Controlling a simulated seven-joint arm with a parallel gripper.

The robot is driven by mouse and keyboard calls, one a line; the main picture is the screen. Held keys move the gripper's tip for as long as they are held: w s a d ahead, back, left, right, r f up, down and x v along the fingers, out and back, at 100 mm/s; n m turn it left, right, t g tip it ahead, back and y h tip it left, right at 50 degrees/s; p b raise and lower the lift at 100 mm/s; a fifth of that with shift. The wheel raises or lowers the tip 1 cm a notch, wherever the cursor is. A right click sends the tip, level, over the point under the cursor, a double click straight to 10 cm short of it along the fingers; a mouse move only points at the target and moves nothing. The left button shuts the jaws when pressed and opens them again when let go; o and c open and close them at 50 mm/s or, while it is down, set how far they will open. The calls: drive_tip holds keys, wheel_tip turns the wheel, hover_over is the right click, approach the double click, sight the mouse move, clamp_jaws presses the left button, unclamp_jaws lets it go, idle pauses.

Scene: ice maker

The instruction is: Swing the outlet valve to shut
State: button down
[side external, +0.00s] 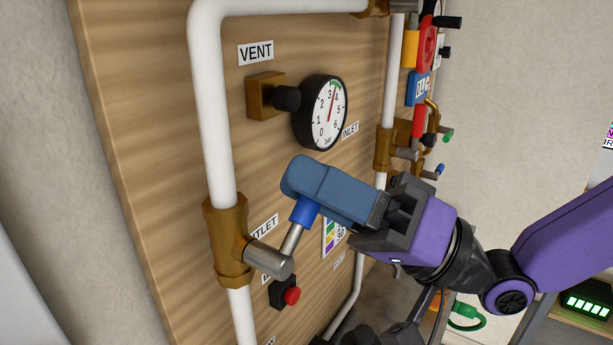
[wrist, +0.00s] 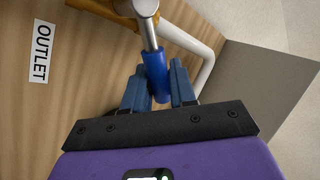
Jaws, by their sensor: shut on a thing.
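The outlet valve (side external: 231,238) is a brass body on the white vertical pipe at the left of the side view. Its grey lever (side external: 291,239) slants up and right from the stem and ends in a blue grip (side external: 304,211). My gripper (side external: 301,180) has its blue-grey fingers at this grip. In the wrist view the blue grip (wrist: 156,76) lies between the two fingers of my gripper (wrist: 159,82), which are shut on it. The OUTLET label (wrist: 41,52) is fully readable there; in the side view it is partly hidden.
A round pressure gauge (side external: 320,112) and the VENT label (side external: 256,53) are above my gripper. A red button (side external: 291,296) sits below the lever. White pipes (side external: 212,110) run around the wooden panel (side external: 130,120). More valves (side external: 408,152) are at the right edge of the panel.

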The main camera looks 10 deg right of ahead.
drive_tip(key=shift+w+d+f+m+t+h, duration=0.2)
drive_tip(key=shift+f+m+t+h, duration=0.5)
drive_tip(key=shift+m+t, duration=1.2)
drive_tip(key=shift+w+d+f+m+t+h, duration=0.15)
drive_tip(key=shift+f+m+t+h, duration=0.7)
drive_tip(key=shift+m, duration=1.7)
drive_tip(key=shift+w+d+f+m+t+h, duration=0.2)
drive_tip(key=shift+f+m+t+h, duration=0.4)
drive_tip(key=shift+m+t, duration=1.4)
drive_tip(key=shift+f+m+g, duration=0.25)
drive_tip(key=shift+m, duration=0.2)
drive_tip(key=c, duration=1.1)
unclamp_jaws()
drive_tip(key=shift+o, duration=0.2)
drive_tip(key=v, duration=1.7)
drive_tip(key=shift+s+d, duration=0.15)
